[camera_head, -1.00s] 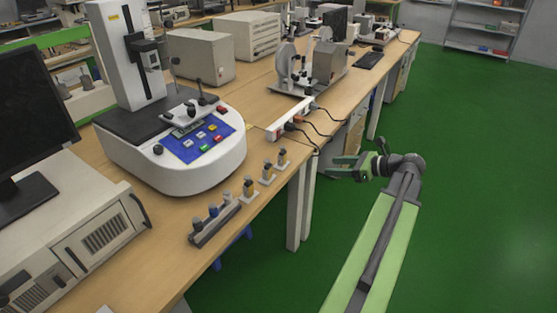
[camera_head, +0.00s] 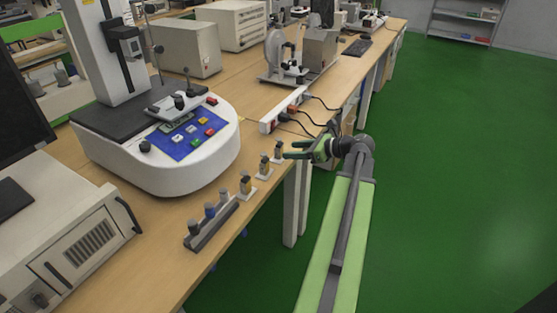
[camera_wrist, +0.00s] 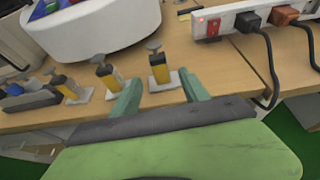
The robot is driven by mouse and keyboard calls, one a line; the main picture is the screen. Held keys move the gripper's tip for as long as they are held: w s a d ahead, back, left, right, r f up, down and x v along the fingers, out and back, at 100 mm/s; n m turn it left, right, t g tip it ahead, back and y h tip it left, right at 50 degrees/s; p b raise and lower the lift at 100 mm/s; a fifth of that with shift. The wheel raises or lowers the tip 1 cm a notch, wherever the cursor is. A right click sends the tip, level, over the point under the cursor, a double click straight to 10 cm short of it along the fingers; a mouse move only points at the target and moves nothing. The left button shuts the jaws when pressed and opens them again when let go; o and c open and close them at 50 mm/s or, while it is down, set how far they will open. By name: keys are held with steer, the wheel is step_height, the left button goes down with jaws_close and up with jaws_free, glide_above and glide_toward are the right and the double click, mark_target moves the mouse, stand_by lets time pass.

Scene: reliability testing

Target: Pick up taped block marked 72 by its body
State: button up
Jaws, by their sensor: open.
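Three small blocks with yellow bodies and grey knobs stand upright on white bases along the table's edge. In the head view they are the near one (camera_head: 246,184), the middle one (camera_head: 264,165) and the far one (camera_head: 278,150). In the wrist view the far block (camera_wrist: 160,74) lies just ahead, between the lines of my two fingers, with the middle one (camera_wrist: 107,76) and near one (camera_wrist: 66,87) to its left. No marking 72 is readable on any. My gripper (camera_head: 287,150) is open and empty, at the table's edge beside the far block; its fingers also show in the wrist view (camera_wrist: 161,84).
A dark rack (camera_head: 212,224) with several knobbed pieces sits left of the blocks. A white power strip (camera_head: 284,109) with plugs and black cables lies just beyond the far block. A large white machine (camera_head: 165,165) stands behind. Green floor to the right is clear.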

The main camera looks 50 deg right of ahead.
mark_target(282, 151)
steer(key=shift+x, duration=0.9)
steer(key=b+x, duration=0.2)
steer(key=x, duration=0.3)
steer(key=shift+d+f, duration=0.1)
steer(key=shift+f, duration=0.1)
steer(key=shift+w, duration=0.1)
steer(key=shift+r, duration=0.1)
jaws_close()
